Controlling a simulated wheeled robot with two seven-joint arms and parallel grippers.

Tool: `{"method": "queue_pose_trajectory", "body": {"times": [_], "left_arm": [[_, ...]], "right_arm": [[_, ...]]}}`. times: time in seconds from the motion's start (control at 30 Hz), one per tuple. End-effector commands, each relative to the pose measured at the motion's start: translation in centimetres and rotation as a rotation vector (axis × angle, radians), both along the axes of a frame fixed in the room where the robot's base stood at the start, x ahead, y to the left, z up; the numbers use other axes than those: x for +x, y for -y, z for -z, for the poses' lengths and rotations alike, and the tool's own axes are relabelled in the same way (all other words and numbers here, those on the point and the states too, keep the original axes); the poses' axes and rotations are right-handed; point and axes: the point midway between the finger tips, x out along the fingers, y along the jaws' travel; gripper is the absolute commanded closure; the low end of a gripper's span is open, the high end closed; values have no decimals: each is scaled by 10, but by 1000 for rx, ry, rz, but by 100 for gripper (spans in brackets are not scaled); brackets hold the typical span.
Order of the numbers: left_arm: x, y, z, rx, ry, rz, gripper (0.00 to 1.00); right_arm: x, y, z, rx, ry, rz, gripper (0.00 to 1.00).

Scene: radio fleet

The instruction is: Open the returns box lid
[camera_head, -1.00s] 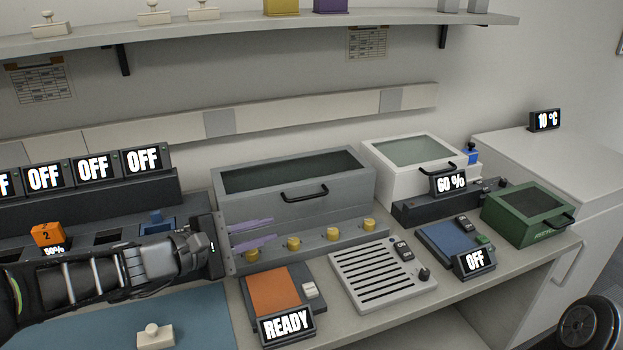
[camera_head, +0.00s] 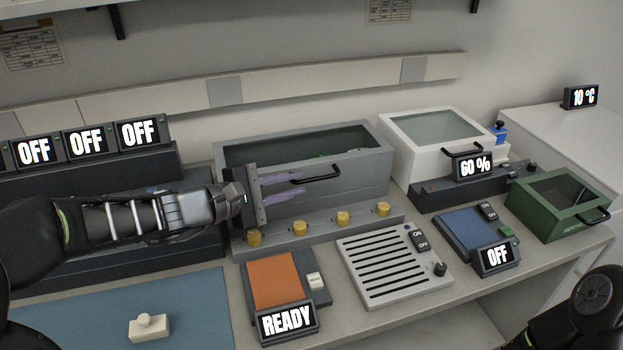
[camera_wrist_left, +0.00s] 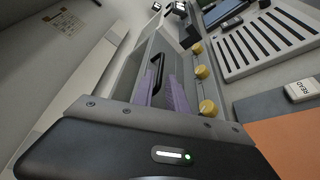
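A long grey box (camera_head: 355,182) with a dark window in its lid and a black bar handle (camera_head: 325,176) stands at the back middle. Its lid looks shut. I cannot read a name on it, so I cannot confirm it is the returns box. My left gripper (camera_head: 301,176) is open, with two purple fingers apart in front of the box and their tips close to the handle. In the left wrist view the handle (camera_wrist_left: 157,72) shows beyond and between the fingers (camera_wrist_left: 162,92); contact cannot be told. My right gripper is out of view.
A white box (camera_head: 400,154) and a green box (camera_head: 548,222), each with a handle, stand to the right. Yellow knobs (camera_head: 342,219) line the grey ledge below my left gripper. An orange pad (camera_head: 273,283) and a slotted grey panel (camera_head: 385,268) lie in front.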

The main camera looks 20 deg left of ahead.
Motion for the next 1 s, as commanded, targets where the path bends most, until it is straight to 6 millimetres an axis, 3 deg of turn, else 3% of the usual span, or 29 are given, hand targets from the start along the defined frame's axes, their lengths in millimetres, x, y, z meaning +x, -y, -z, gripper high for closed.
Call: {"method": "queue_pose_trajectory", "body": {"times": [0.3, 0.67, 0.87, 1.0], "left_arm": [[35, 28, 10, 0, -1, 2, 82], [40, 31, 11, 0, 1, 0, 82], [39, 31, 11, 0, 0, 0, 98], [39, 31, 11, 0, 0, 0, 100]], "right_arm": [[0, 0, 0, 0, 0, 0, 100], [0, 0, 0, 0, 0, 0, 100], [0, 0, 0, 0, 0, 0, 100], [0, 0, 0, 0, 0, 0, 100]]}}
